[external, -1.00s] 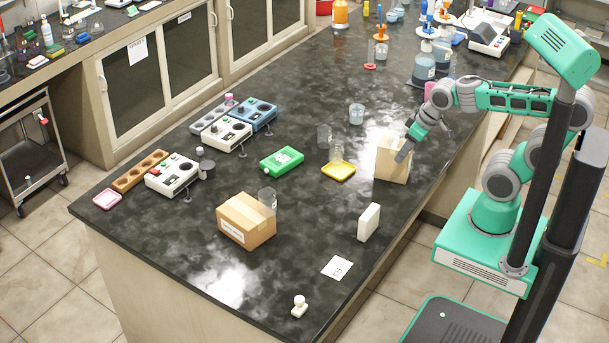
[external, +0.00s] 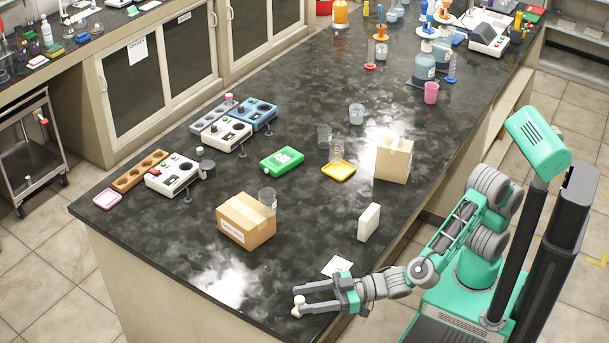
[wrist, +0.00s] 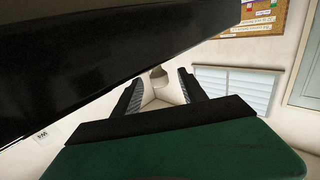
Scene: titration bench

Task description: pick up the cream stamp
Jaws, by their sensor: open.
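The cream stamp (external: 298,304) is at the near front edge of the dark bench in the external view. My gripper (external: 300,299) is open and low over that corner, its two fingers pointing left with the stamp at their tips. In the wrist view the stamp (wrist: 157,75) shows small between the spread fingers of my gripper (wrist: 159,80), towards their far ends. Whether either finger touches it, I cannot tell.
A white card (external: 337,265) lies just behind my gripper, partly covered. A white upright block (external: 369,222) and a cardboard box (external: 240,226) stand farther back. A tan bag (external: 394,160) is beyond them. The bench (external: 290,262) between box and gripper is clear.

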